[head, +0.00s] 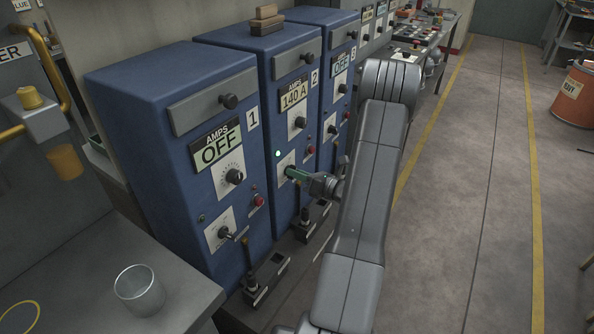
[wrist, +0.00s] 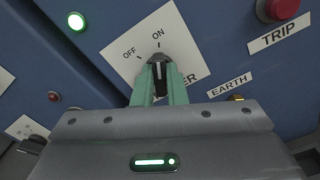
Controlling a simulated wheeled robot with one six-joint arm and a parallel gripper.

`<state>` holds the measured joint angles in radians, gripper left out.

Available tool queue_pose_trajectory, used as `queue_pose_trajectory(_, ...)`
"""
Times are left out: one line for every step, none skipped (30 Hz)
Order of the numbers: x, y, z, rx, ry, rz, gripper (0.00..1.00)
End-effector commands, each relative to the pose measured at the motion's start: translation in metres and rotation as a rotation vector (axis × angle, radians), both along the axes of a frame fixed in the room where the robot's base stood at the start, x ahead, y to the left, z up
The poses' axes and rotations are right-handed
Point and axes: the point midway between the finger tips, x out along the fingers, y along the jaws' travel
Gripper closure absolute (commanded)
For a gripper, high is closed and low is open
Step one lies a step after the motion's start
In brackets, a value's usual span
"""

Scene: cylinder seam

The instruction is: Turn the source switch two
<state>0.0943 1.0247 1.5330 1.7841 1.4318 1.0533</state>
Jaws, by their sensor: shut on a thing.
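The blue source cabinet two (head: 284,141) is the middle one of a row, and its display (head: 293,97) reads 140 A. In the wrist view its dark rotary switch (wrist: 158,58) stands on a white plate (wrist: 178,32) marked OFF and ON, with its pointer towards ON. A green lamp (wrist: 76,21) beside the plate is lit. My gripper (head: 292,172), also seen in the wrist view (wrist: 160,76), has its green fingers shut on the switch, one on each side. The fingers hide the switch's lower part and some of the lettering below.
Source cabinet one (head: 145,139), reading OFF, stands to the left; cabinet three (head: 351,47) stands beyond. A red TRIP button (wrist: 280,8) and an EARTH terminal (wrist: 237,98) are right of the switch. A glass beaker (head: 139,290) stands on the bench at left.

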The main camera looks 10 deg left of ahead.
Motion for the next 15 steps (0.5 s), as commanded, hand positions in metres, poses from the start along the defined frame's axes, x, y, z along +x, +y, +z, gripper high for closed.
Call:
queue_pose_trajectory(0.0001, -0.0003, 0.0008, 0.004, 0.014, 0.0, 1.0)
queue_pose_trajectory(0.0001, -0.0003, 0.0006, 0.007, 0.022, 0.0, 1.0)
queue_pose_trajectory(0.0001, -0.0003, 0.0004, 0.01, 0.031, 0.0, 1.0)
queue_pose_trajectory(0.0001, -0.0003, 0.0001, 0.011, 0.035, 0.0, 1.0)
queue_pose_trajectory(0.0001, -0.0004, 0.0, 0.013, 0.04, 0.0, 1.0)
queue_pose_trajectory(0.0, -0.0003, -0.0002, 0.015, 0.045, 0.0, 1.0)
queue_pose_trajectory(0.0001, -0.0003, -0.0003, 0.016, 0.047, 0.0, 1.0)
queue_pose_trajectory(0.0001, -0.0004, -0.0004, 0.016, 0.049, 0.0, 1.0)
queue_pose_trajectory(0.0001, -0.0004, -0.0005, 0.017, 0.052, 0.0, 1.0)
queue_pose_trajectory(0.0001, -0.0003, -0.0005, 0.018, 0.053, 0.0, 1.0)
queue_pose_trajectory(0.0001, -0.0003, -0.0005, 0.018, 0.054, 0.0, 1.0)
queue_pose_trajectory(0.0001, -0.0004, -0.0007, 0.019, 0.054, -0.001, 1.0)
queue_pose_trajectory(0.0001, -0.0004, -0.0007, 0.019, 0.054, -0.001, 1.0)
queue_pose_trajectory(0.0001, -0.0004, -0.0007, 0.019, 0.054, -0.001, 1.0)
queue_pose_trajectory(0.0001, -0.0004, -0.0007, 0.019, 0.054, -0.001, 1.0)
